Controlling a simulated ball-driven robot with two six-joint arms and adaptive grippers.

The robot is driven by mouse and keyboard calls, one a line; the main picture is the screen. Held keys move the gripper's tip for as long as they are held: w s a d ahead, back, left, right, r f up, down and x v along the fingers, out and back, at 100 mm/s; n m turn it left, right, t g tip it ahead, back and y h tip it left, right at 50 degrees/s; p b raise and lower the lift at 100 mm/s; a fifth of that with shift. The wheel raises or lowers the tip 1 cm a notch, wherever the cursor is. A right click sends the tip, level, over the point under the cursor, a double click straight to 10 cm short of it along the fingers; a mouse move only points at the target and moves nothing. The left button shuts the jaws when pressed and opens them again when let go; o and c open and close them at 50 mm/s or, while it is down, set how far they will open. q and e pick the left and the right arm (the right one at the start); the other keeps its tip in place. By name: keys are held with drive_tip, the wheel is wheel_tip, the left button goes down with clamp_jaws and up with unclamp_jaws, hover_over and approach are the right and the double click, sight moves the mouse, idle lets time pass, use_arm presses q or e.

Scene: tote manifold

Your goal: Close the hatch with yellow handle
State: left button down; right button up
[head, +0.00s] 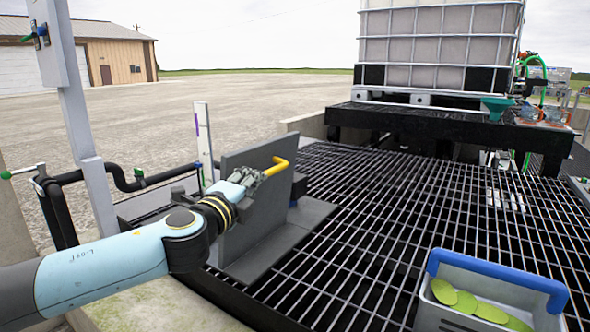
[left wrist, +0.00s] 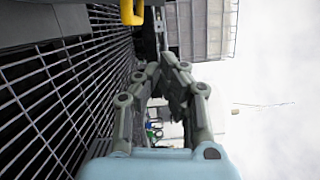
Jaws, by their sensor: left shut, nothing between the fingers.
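The hatch (head: 262,208) is a grey panel that stands upright, open, above a flat grey plate (head: 300,232) at the left of the grating. Its yellow handle (head: 278,165) is at the panel's top right edge. The handle also shows at the top of the left wrist view (left wrist: 132,12). My left gripper (head: 262,175) is shut and empty beside the panel's upper part, close to the handle. In the left wrist view its fingers (left wrist: 160,68) hold nothing, and the handle lies outside them. I cannot tell whether the gripper touches the panel. My right gripper is not in view.
Black metal grating (head: 400,220) spreads to the right of the hatch. A grey tote with a blue handle (head: 495,270) stands at the front right. A caged white tank (head: 440,45) stands at the back. Black pipes (head: 130,180) and a grey post (head: 85,130) are at the left.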

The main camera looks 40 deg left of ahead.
sight(259, 157)
use_arm(q)
drive_tip(key=w+a, duration=0.2)
drive_tip(key=w, duration=0.1)
drive_tip(key=w+a+b, duration=0.1)
drive_tip(key=w+a, duration=0.1)
drive_tip(key=w, duration=0.1)
drive_tip(key=w+a, duration=0.2)
drive_tip(key=w, duration=0.1)
drive_tip(key=shift+w+a+r+b, duration=0.25)
drive_tip(key=shift+a+r+b, duration=0.05)
drive_tip(key=shift+a+r, duration=0.25)
drive_tip(key=shift+a, duration=0.4)
drive_tip(key=shift+s, duration=0.1)
